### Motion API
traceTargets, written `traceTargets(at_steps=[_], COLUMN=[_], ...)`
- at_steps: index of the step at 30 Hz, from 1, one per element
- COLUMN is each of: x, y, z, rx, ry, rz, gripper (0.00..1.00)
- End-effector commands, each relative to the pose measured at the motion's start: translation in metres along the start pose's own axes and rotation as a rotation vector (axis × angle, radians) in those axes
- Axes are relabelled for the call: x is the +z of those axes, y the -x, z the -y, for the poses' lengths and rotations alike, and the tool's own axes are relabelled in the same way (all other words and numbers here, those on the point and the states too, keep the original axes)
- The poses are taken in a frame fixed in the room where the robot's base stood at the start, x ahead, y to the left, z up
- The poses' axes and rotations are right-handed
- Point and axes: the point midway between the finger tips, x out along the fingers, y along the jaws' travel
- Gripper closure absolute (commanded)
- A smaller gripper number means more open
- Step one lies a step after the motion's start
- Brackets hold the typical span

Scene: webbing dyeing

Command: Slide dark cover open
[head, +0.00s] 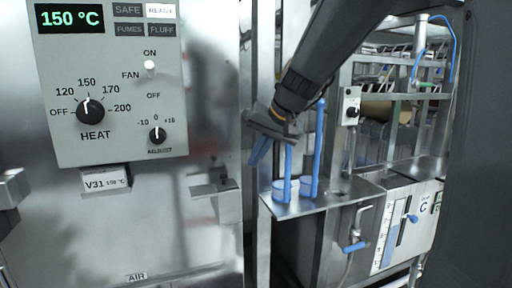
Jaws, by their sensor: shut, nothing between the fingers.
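My gripper (259,150) hangs at the end of my dark arm, in the middle of the head view. It is shut and seen from the side, with a short blue piece at its tip. It is in front of the narrow upright metal edge beside the steel cabinet, above and left of a small shelf. I cannot make out for certain which surface is the dark cover. A metal bracket (213,188) sits on the cabinet front, below and left of my gripper.
A control panel (115,140) at left reads 150 °C, with READY lit. Below are a blue-handled valve (355,247) and a gauge marked C (405,220). Racks fill the back right.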

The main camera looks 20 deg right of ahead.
Motion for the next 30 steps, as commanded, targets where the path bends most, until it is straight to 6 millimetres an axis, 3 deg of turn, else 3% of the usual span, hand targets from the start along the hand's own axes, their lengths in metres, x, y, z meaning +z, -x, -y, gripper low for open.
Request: traceTargets(at_steps=[7,15,30], x=[0.001,0.002,0.002], y=[-0.048,-0.065,-0.069], z=[0.001,0.029,0.033], rx=[0.000,-0.001,0.001], ry=[0.000,0.001,-0.002], rz=[0.004,0.001,-0.002], gripper=[1.00,1.00,1.00])
